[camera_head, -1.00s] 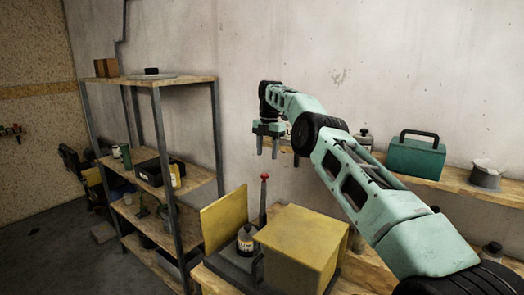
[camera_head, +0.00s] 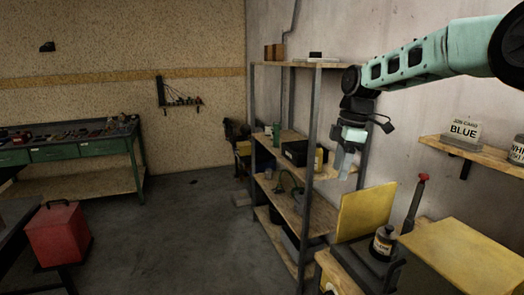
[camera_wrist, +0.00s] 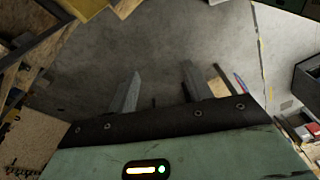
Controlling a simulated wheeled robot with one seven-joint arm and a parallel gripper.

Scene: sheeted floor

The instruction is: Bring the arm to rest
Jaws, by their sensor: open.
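My arm reaches in from the upper right in the head view. My gripper (camera_head: 345,163) hangs fingers down in front of the wooden shelf unit (camera_head: 294,212). In the wrist view my gripper (camera_wrist: 158,90) shows two grey fingers standing apart, with bare floor (camera_wrist: 165,45) between and beyond them. The gripper is open and empty. It appears clear of the shelf, though its exact distance from the shelf posts cannot be told.
A red box (camera_head: 58,235) and green workbench (camera_head: 85,150) stand left. The middle floor is open.

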